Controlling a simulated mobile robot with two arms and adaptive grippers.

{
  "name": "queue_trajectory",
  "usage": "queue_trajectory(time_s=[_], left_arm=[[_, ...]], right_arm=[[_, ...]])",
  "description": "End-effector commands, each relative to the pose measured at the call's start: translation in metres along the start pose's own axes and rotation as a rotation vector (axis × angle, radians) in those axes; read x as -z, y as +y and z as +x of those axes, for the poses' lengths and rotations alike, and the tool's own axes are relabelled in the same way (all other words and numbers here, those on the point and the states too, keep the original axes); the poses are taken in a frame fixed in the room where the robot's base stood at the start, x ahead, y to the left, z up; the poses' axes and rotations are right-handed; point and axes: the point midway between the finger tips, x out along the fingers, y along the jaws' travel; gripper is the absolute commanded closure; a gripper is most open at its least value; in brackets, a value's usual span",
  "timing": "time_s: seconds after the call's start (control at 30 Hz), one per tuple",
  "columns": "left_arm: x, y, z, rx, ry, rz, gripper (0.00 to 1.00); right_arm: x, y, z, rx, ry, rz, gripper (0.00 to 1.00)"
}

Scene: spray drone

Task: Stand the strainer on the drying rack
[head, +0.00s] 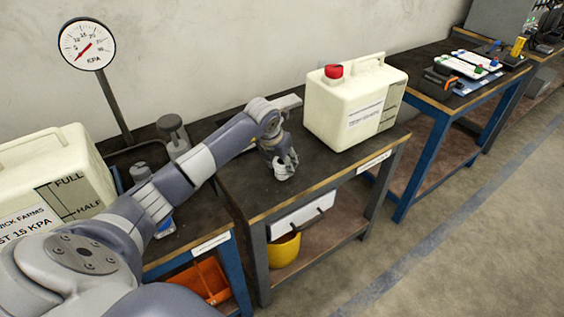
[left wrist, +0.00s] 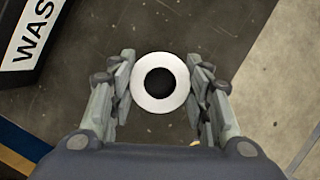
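A white ring with a dark round centre, which I take to be the strainer (left wrist: 138,86), is between my left gripper's fingers in the left wrist view. Both fingers of my left gripper (left wrist: 160,88) appear to touch its sides. In the head view my left gripper (head: 285,171) points down over the dark middle bench, with something white at its fingertips. How far it is above the bench is hard to tell. I cannot make out a drying rack for certain. My right gripper is not in view.
A cream tank (head: 330,115) with a red cap stands on the middle bench (head: 245,195). Another tank (head: 75,165) and a pressure gauge (head: 87,45) are on the left. A farther bench holds white trays (head: 467,66). A yellow bucket (head: 284,250) sits below. The floor at right is clear.

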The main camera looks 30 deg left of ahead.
Motion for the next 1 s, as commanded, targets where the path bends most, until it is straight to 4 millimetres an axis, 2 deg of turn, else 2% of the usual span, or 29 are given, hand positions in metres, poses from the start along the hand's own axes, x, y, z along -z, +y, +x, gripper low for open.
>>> queue_trajectory(time_s=[0.03,0.1,0.53,0.67,1.0], left_arm=[[0.000,0.000,0.000,0.000,0.000,0.000,0.46],[0.000,0.000,0.000,0.000,0.000,0.000,0.35],[-0.001,0.001,-0.006,-0.001,-0.002,0.000,0.35],[-0.002,0.001,-0.026,-0.002,-0.005,0.001,0.35],[-0.001,0.001,-0.097,-0.003,-0.003,0.000,0.35]], right_arm=[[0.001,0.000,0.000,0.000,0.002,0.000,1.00],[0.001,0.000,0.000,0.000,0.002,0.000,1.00],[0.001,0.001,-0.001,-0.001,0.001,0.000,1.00],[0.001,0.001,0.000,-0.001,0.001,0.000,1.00],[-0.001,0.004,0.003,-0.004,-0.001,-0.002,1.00]])
